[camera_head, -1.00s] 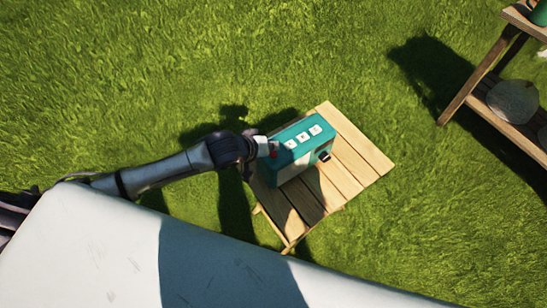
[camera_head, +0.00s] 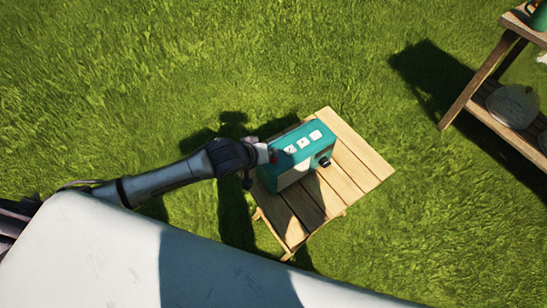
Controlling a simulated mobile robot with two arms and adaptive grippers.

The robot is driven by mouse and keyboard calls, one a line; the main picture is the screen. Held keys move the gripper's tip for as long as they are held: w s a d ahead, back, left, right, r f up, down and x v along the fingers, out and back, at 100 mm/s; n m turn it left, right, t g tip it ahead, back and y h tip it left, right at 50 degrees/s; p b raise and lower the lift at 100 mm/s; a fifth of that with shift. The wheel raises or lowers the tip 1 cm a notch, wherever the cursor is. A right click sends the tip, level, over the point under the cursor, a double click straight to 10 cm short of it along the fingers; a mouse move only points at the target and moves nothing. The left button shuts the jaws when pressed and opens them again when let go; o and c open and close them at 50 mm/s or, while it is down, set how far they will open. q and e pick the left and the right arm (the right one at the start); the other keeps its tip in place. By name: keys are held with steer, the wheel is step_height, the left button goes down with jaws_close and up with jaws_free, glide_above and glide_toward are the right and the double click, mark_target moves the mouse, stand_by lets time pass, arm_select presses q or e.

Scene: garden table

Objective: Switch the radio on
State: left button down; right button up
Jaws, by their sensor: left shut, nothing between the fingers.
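The radio (camera_head: 297,154) is a teal box with a pale front, standing on a small slatted wooden table (camera_head: 352,152). Its top carries a row of white square buttons, and a dark knob (camera_head: 325,162) sits at its right end. My left gripper (camera_head: 267,154) is shut and empty at the left end of the radio's top. Whether its tips touch the radio cannot be told. My right gripper is not in view.
A wooden shelf stand (camera_head: 484,78) is at the upper right, with a round grey object (camera_head: 513,105) on its lower board and a green object at the top corner. Grass surrounds the table. My own white and blue-grey body fills the bottom left.

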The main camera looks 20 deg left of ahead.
mark_target(272, 160)
arm_select(q)
steer(key=shift+f, duration=0.1)
stand_by(0.5)
steer(key=shift+f, duration=0.45)
stand_by(0.5)
steer(key=shift+r+p, duration=0.6)
steer(key=shift+p, duration=0.35)
step_height(272, 160, up, 6)
steer(key=p, duration=0.7)
